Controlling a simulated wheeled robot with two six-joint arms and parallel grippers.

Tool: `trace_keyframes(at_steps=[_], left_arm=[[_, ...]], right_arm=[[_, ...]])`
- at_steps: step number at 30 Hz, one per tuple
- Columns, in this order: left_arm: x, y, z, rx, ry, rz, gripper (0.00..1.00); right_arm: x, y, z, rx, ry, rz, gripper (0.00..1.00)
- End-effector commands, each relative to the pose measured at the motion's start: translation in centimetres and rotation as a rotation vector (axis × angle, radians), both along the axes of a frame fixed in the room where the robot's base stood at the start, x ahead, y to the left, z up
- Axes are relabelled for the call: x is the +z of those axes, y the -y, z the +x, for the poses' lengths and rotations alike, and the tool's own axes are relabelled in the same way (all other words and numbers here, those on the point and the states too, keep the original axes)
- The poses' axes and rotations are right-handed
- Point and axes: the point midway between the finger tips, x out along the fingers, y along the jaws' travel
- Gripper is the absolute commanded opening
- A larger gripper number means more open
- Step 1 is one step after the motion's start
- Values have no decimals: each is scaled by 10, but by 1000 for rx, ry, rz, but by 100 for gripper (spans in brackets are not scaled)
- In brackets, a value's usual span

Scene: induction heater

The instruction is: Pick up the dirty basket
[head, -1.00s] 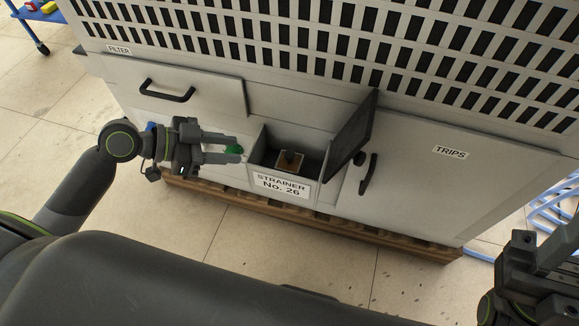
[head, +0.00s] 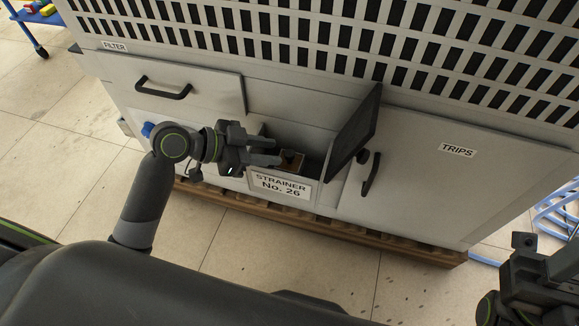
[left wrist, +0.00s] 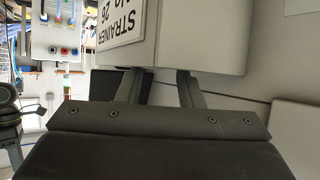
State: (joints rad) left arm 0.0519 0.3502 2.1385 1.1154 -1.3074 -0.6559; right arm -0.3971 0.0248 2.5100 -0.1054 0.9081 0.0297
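The basket (head: 293,168) is a small brown box-like piece with a dark top, inside the open strainer compartment (head: 318,165) labelled "STRAINER No. 26". My left gripper (head: 279,152) is open, its two fingers pointing right over the compartment's left side, near the basket and partly covering it. I cannot tell whether they touch it. In the left wrist view the two fingers (left wrist: 160,88) are apart beside the labelled front wall, and the basket is not visible. My right gripper (head: 545,255) is at the lower right edge, its fingers not clear.
A dark lid (head: 355,128) stands open at the compartment's right. A door labelled "TRIPS" (head: 440,185) with a dark handle is to its right. A drawer (head: 200,95) with a handle is at upper left. The floor in front is clear. A blue cart (head: 30,30) stands far left.

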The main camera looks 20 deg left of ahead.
Motion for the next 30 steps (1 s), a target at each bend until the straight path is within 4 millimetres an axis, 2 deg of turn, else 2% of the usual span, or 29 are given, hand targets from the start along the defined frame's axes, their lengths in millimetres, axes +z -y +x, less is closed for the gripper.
trace_keyframes(at_steps=[3,9,17,19,25,30], left_arm=[[-9,13,8,0,1,-5,33],[-17,26,15,0,0,-2,33],[-17,27,16,0,0,1,33],[-17,27,16,0,1,0,28],[-17,27,16,0,0,0,2],[-17,27,16,0,1,0,0]], right_arm=[[-7,1,-1,7,11,12,36],[-11,3,-3,17,23,25,36],[-10,3,-3,19,25,27,36],[-10,3,-3,18,25,27,36],[-10,3,-3,18,25,27,36],[-10,3,-3,18,24,27,36]])
